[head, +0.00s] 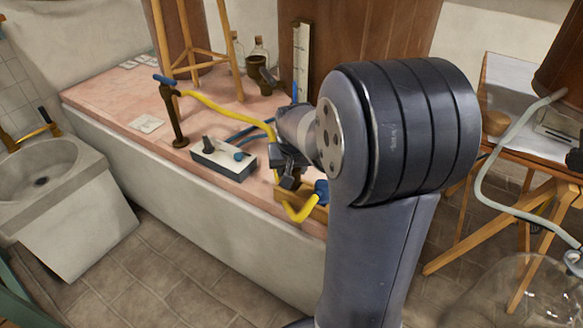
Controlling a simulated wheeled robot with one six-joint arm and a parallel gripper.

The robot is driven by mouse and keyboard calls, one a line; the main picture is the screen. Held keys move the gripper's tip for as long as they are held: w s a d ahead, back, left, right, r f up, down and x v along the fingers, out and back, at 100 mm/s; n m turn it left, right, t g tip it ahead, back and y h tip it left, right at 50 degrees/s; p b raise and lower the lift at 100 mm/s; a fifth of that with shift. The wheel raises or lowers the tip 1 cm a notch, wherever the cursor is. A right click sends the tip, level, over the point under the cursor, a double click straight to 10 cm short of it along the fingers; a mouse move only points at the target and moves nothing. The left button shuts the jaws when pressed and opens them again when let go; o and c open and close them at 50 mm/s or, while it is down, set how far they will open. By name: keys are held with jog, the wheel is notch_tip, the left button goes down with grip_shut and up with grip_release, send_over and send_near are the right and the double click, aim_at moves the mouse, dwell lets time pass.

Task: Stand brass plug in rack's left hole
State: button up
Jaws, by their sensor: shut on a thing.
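My gripper (288,172) is low over the right part of the pink bench top, its dark jaws pointing down. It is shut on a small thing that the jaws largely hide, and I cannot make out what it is. I cannot pick out the brass plug anywhere else. A tan wooden block (317,213), perhaps the rack, is below and right of the jaws, partly behind my arm. Its holes cannot be seen. I cannot tell whether the held thing touches the block.
A yellow hose (215,108) runs from a brown standpipe (174,118) past my gripper, with a blue end (321,191) by the block. A white box (224,158) with a lever stands to the left. A stool (190,50) and bottles stand behind.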

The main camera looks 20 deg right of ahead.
jog(key=shift+f+b, duration=0.6)
jog(key=shift+f, duration=0.55)
dwell(2.4)
jog(key=o, duration=1.1)
jog(key=shift+o, duration=0.2)
jog(key=shift+r+p, duration=3)
jog(key=shift+r, duration=0.55)
jog(key=shift+f, duration=0.1)
